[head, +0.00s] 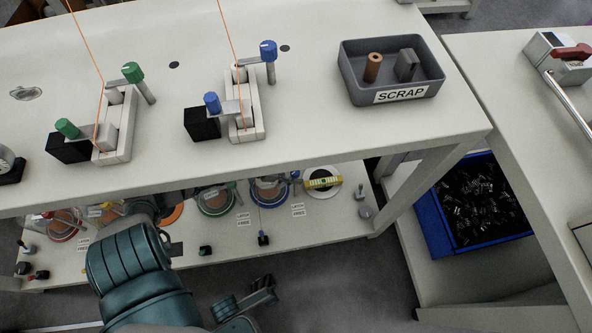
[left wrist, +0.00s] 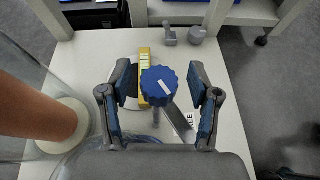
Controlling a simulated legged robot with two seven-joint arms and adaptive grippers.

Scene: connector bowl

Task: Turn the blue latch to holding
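The blue latch's round knob (left wrist: 158,84), with a pale mark on top, stands on the lower shelf in the left wrist view. A grey bar (left wrist: 178,119) reaches from under it toward the lower right, beside a label whose end reads "FREE". In the head view a small blue knob (head: 294,174) shows beside the blue-rimmed bowl. My left gripper (left wrist: 160,88) is open, one finger on each side of the knob, with visible gaps. In the head view the table top mostly hides it. My right gripper (head: 258,294) seems to be the dark jointed part low in front of the shelf.
A copper cylinder (left wrist: 40,110) in a clear bowl stands close at the left. A yellow level (left wrist: 146,65) lies just beyond the knob. Grey parts (left wrist: 170,36) stand near the shelf's far end. The table top (head: 330,135) overhangs the shelf, bearing fixtures and a scrap tray (head: 422,58).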

